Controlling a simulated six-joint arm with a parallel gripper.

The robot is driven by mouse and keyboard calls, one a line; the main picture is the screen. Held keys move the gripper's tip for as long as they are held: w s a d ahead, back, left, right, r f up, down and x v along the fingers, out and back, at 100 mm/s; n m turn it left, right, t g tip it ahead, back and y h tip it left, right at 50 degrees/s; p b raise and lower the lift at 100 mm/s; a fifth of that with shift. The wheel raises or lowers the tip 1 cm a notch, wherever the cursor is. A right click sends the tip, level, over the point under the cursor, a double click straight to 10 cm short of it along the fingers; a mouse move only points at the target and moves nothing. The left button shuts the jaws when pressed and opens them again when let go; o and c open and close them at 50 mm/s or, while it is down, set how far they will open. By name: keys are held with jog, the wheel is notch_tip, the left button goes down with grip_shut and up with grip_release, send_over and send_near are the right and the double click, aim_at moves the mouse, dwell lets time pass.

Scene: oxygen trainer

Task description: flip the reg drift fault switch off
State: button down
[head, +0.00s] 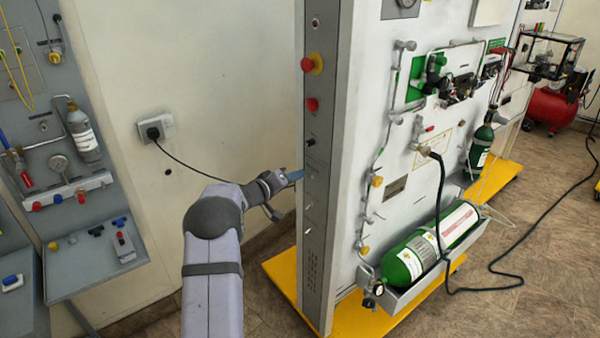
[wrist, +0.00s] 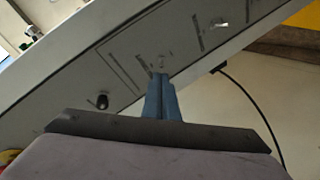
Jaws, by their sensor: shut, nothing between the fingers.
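The narrow grey control strip (head: 318,180) runs up the edge of the white trainer panel and crosses the wrist view diagonally (wrist: 75,75). It carries small metal toggle switches. One toggle (wrist: 162,64) is right at my fingertips in the wrist view; another toggle (wrist: 221,24) is farther up and right, and toggles also show in the head view (head: 309,205). The labels are too small to read, so I cannot tell which is reg drift. My gripper (head: 297,175) has its blue fingers together, empty, at the strip; the fingertips (wrist: 161,76) partly cover the near toggle, and contact is unclear.
A black knob (wrist: 102,101) sits left of my fingers in the wrist view. Above my gripper in the head view are a red button (head: 312,104) and a red mushroom button (head: 308,64). A black cable (head: 185,163) hangs behind my arm from the wall socket (head: 156,129).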

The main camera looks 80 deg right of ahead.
jog(key=shift+x, duration=1.05)
jog(key=shift+w+a+f+p, duration=0.2)
jog(key=shift+f+p, duration=0.3)
jog(key=shift+p, duration=0.5)
jog(key=shift+f, duration=0.1)
jog(key=w+a+f+b, duration=0.1)
jog(key=w+a+f, duration=0.2)
jog(key=a+f, duration=0.3)
jog(key=shift+w+a+f, duration=0.25)
jog(key=shift+w+a, duration=0.05)
jog(key=shift+a, duration=0.5)
dwell(0.4)
